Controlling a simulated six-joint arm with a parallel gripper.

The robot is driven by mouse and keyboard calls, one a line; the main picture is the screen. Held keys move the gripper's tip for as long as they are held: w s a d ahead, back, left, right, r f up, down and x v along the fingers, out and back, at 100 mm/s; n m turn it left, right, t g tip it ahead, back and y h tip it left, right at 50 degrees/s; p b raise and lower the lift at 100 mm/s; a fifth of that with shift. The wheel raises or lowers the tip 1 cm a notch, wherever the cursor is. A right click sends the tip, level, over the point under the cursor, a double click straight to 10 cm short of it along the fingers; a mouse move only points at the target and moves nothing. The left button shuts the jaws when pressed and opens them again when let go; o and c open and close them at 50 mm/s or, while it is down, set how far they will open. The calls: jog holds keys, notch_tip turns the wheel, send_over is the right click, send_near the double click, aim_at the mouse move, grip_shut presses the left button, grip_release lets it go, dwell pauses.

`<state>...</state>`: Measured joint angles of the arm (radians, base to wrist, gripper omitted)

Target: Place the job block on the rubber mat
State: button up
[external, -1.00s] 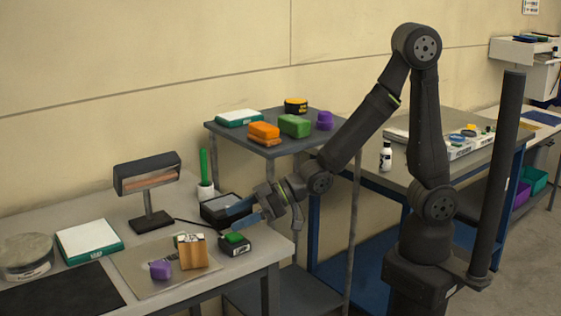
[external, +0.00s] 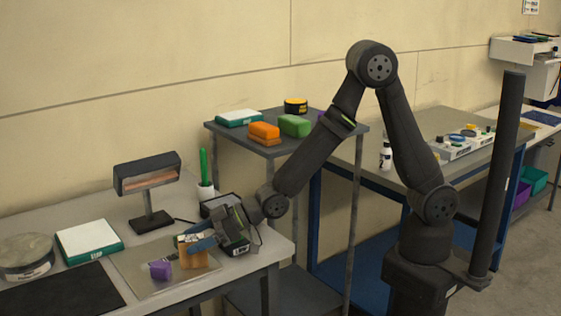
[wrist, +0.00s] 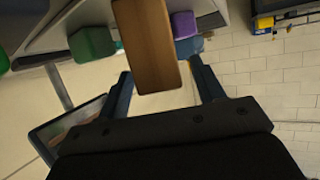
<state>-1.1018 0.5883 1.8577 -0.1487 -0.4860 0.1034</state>
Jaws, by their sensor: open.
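A wooden, tan block (external: 194,256), which I take to be the job block, stands on the beige sheet on the left bench. The black rubber mat (external: 62,290) lies flat at the bench's front left, with nothing seen on it. My gripper (external: 196,240) is at the block's upper part, its bluish fingers partly covering it. In the wrist view the brown block (wrist: 148,45) reaches into the gap between my open fingers (wrist: 163,88). I cannot tell whether they touch it.
A purple block (external: 160,270) sits close left of the wooden block. A dark lamp (external: 148,180), a white-topped teal box (external: 88,238) and a round tin (external: 25,256) stand farther back. The grey shelf (external: 225,129) behind holds orange and green blocks.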

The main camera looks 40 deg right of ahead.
aim_at(190, 238)
jog(key=shift+x, duration=1.65)
jog(key=shift+s, duration=0.1)
jog(key=c, duration=1.2)
jog(key=shift+r, duration=0.45)
jog(key=r, duration=0.3)
jog(key=shift+w+d+r, duration=0.3)
jog(key=shift+r, duration=0.1)
jog(key=w+d+r, duration=0.5)
jog(key=d+r, duration=0.1)
jog(key=d, duration=0.3)
jog(key=shift+w+d, duration=0.2)
jog(key=shift+w, duration=0.15)
